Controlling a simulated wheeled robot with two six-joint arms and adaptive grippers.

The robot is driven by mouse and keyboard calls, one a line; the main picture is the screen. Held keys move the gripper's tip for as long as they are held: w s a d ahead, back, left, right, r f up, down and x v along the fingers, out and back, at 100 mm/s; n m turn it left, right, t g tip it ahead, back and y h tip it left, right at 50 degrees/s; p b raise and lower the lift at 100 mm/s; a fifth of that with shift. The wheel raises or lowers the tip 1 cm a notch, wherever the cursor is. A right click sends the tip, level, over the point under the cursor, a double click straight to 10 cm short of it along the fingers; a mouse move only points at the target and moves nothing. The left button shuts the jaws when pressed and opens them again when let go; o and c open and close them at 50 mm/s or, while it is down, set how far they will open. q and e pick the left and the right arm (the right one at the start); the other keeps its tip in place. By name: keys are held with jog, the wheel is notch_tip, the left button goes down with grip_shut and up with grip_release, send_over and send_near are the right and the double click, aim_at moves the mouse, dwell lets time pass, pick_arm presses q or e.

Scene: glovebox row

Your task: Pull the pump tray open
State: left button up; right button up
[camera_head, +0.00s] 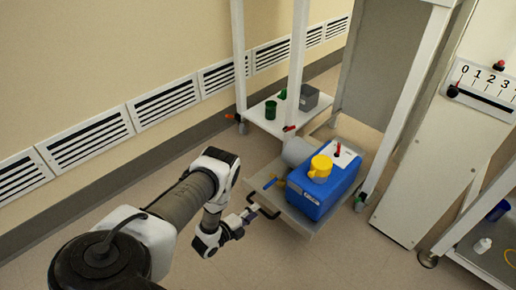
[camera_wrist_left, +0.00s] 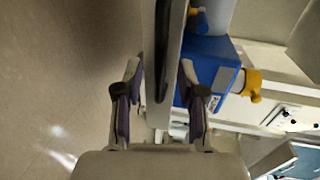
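The pump tray (camera_head: 302,226) is a grey shelf low under the bench, with a dark handle (camera_head: 264,211) on its front edge. A blue pump (camera_head: 322,190) with a yellow cap (camera_head: 320,166) and a grey cylinder (camera_head: 297,151) sits on it. My left gripper (camera_head: 249,213) is at the handle. In the left wrist view its fingers (camera_wrist_left: 161,72) are apart, one on each side of the dark handle bar (camera_wrist_left: 162,45) and the tray's pale edge (camera_wrist_left: 177,40). Contact with the bar cannot be told. My right gripper is not in view.
A low shelf (camera_head: 262,121) behind holds a green cup (camera_head: 270,110) and a grey box (camera_head: 309,97). White posts and a white panel with a numbered scale (camera_head: 485,88) stand to the right. The floor (camera_head: 330,265) before the tray is clear.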

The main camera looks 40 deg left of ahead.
pick_arm(q)
jog(key=v, duration=0.8)
jog(key=shift+s, duration=0.3)
